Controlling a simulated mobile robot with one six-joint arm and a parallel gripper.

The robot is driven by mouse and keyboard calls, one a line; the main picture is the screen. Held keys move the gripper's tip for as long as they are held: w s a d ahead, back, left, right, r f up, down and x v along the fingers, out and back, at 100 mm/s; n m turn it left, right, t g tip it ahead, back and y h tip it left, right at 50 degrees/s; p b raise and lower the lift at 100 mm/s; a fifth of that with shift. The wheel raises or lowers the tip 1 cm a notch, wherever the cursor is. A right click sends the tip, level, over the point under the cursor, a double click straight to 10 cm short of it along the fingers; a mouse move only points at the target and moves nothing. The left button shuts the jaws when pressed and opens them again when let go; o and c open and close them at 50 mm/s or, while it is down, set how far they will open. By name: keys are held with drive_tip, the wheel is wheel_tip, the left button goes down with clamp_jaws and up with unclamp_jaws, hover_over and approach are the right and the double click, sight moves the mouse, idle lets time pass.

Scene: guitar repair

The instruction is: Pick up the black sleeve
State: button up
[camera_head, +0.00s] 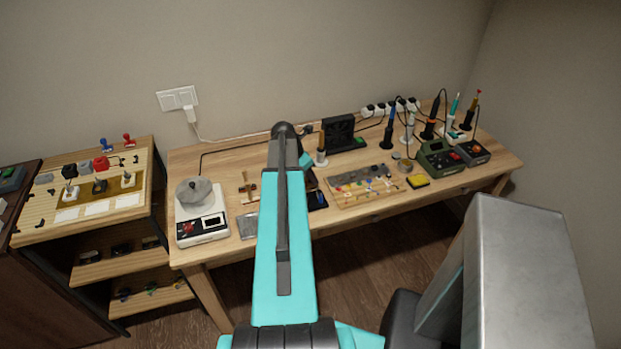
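A small black block-like piece (69,171) stands on the wooden board at the left, beside a grey piece (84,167) and a red piece (101,164). It may be the black sleeve; it is too small to tell for sure. My turquoise arm rises through the middle of the view, well to the right of these pieces. My gripper does not show; its end of the arm is hidden or out of view.
The left board (40,228) also holds several switches, white labels and red and blue stamp-like pieces. The long workbench (225,263) carries a scale (203,227), a parts tray (350,202), soldering tools and a green station (438,160). My arm covers part of the bench.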

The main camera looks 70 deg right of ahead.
idle(0.4)
drive_tip(key=c, duration=0.8)
drive_tip(key=shift+r, duration=0.1)
drive_tip(key=shift+r+b, duration=1.25)
drive_tip(key=shift+r, duration=3.65)
drive_tip(key=shift+w, duration=0.15)
